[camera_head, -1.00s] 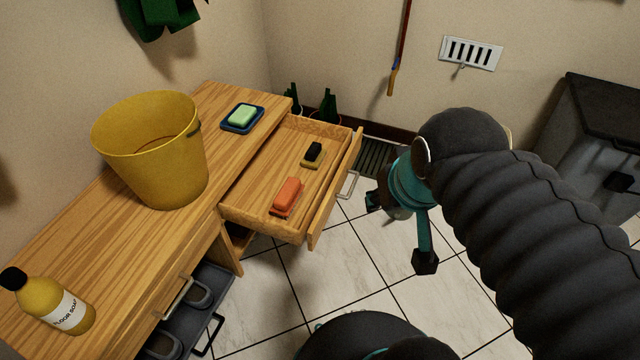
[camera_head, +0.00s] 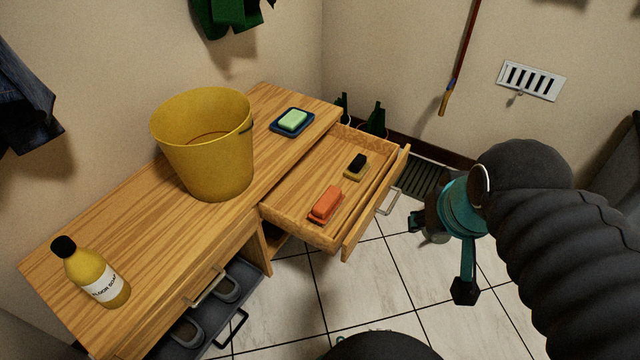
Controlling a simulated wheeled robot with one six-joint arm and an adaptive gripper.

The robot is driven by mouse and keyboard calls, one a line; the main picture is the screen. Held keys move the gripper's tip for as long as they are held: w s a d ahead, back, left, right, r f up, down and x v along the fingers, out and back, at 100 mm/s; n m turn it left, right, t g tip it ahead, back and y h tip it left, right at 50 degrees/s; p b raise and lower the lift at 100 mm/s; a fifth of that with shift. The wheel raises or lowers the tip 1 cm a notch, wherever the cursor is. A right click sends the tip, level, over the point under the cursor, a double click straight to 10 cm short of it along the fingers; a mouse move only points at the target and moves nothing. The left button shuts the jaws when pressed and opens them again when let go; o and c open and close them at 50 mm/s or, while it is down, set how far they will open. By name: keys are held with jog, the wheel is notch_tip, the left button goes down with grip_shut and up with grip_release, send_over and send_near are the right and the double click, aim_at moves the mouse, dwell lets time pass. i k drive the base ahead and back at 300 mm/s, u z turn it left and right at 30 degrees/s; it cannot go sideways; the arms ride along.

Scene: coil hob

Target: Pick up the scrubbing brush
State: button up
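An orange block-shaped brush (camera_head: 326,203) with a dark underside lies in the open wooden drawer (camera_head: 290,207), near its front left. A smaller black-and-yellow item (camera_head: 356,166), perhaps another brush, lies behind it in the same drawer. I cannot tell for sure which is the scrubbing brush. My teal gripper (camera_head: 440,254) is outside the drawer, to the right of its front panel and handle, above the tiled floor. Its dark-tipped fingers are spread apart with nothing visible between them. My arm hides part of the gripper.
A yellow bucket (camera_head: 207,155), a green soap bar (camera_head: 292,120) on a blue dish (camera_head: 278,128) and a soap bottle (camera_head: 92,275) stand on the bench. A lower grey tray (camera_head: 205,318) holds slippers. The drawer's raised front panel (camera_head: 375,205) lies between gripper and brushes.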

aim_at(325, 209)
jog(key=u, duration=0.5)
jog(key=k, duration=1.35)
jog(key=z, duration=0.5)
